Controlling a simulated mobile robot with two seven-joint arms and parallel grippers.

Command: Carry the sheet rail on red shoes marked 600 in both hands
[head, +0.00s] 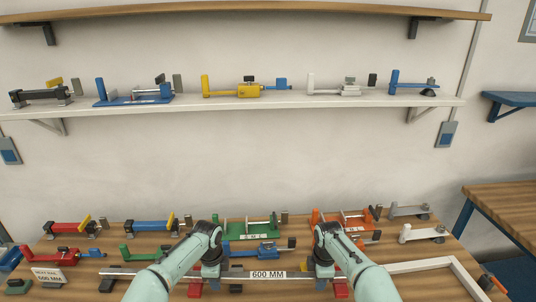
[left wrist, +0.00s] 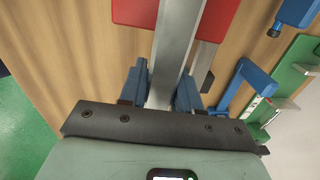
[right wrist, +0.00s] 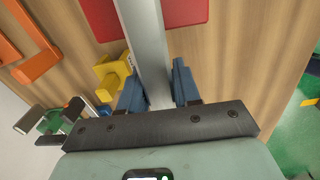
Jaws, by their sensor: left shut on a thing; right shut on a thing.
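The sheet rail (head: 268,274) is a long grey bar labelled 600 MM, lying crosswise near the front of the wooden bench in the head view. Red shoes show below it, one left (head: 195,290) and one right (head: 341,291). My left gripper (head: 211,283) is shut on the rail left of the label. My right gripper (head: 323,283) is shut on it right of the label. In the left wrist view the rail (left wrist: 176,45) runs between the blue fingers, a red shoe beside it. The right wrist view shows the same (right wrist: 144,40). I cannot tell whether the rail touches the bench.
Several coloured clamp fixtures crowd the bench (head: 75,262) behind the rail, including a green one (head: 247,229) and a blue one (head: 262,250). A 600 MM sign (head: 48,276) stands at left. A wall shelf (head: 190,103) holds more fixtures. A second bench (head: 510,205) is at right.

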